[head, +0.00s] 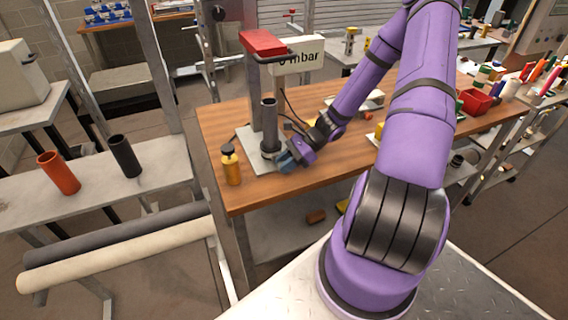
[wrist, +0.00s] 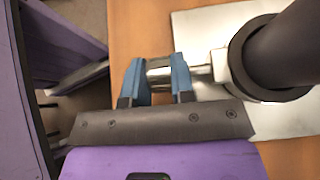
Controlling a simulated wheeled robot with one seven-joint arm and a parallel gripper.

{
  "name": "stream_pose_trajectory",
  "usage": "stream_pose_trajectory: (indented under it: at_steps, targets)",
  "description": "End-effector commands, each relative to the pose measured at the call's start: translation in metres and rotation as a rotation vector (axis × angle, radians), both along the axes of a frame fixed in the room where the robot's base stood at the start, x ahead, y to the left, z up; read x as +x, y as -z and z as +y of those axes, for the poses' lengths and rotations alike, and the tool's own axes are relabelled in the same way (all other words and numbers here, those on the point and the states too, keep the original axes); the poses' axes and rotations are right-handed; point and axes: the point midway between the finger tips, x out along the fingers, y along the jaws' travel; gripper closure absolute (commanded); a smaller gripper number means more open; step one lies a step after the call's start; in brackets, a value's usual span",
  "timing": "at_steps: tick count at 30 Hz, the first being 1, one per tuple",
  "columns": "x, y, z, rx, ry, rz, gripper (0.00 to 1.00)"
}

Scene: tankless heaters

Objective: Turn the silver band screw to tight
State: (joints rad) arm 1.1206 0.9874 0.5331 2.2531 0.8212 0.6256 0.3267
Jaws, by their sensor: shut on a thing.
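The silver band screw (wrist: 160,74) sticks out sideways from the band to the left. My gripper (wrist: 158,78) is shut on it, with one blue finger on each side. In the head view my gripper (head: 287,160) is beside the pipe's foot and hides the screw.
Cables run close to my wrist. A red bin (head: 475,102) is far right.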

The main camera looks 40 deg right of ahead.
Motion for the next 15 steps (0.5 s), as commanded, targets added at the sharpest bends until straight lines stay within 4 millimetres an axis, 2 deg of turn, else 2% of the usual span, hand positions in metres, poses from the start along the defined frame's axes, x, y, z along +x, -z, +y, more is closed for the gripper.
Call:
stream_pose_trajectory:
  at_steps: [15]
  targets:
    - [-0.0001,0.0011,-0.0011,0.054,0.000,-0.015,1.00]
